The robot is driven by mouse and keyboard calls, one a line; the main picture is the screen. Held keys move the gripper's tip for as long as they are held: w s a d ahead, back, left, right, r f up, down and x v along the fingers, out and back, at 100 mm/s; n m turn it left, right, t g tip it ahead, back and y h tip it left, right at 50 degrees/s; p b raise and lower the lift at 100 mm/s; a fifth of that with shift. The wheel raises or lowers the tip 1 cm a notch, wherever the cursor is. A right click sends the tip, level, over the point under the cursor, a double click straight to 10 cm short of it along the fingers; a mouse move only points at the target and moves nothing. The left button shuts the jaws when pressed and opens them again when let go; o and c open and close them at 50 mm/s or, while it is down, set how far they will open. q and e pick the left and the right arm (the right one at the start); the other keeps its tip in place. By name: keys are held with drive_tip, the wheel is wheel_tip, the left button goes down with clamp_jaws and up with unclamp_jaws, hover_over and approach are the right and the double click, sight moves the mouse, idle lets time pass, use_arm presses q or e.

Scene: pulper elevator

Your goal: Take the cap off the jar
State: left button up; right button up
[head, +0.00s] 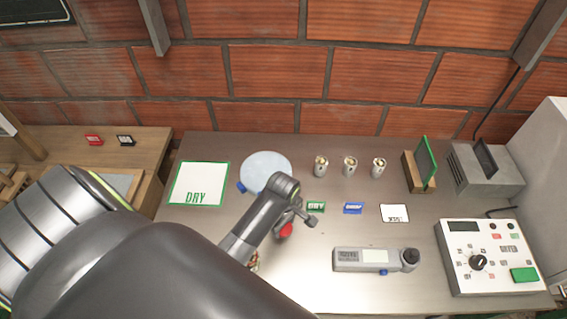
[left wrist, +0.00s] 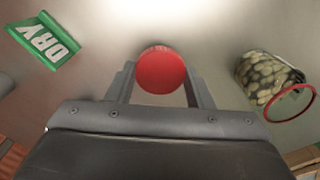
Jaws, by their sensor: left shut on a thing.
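A round red cap (left wrist: 160,70) sits between the two fingers of my left gripper (left wrist: 158,74) in the left wrist view, and the gripper is shut on it. In the head view the cap (head: 286,230) shows as a red spot just below the left gripper (head: 293,217). A glass jar (left wrist: 262,75) with greenish, pebble-like contents stands apart from the cap at the right of the left wrist view. A red ring (left wrist: 291,103) circles its end. In the head view my left arm hides most of the jar. My right gripper is not in view.
Several small metal cups (head: 350,167) stand behind. A grey handheld device (head: 374,260) and a control box (head: 488,258) are to the right.

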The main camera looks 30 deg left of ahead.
sight(283, 230)
use_arm(q)
drive_tip(key=shift+f, duration=1.7)
drive_tip(key=shift+f, duration=0.1)
drive_tip(key=o, duration=1.1)
wheel_tip(283, 230, up, 12)
drive_tip(key=b, duration=0.1)
drive_tip(key=shift+s, duration=0.1)
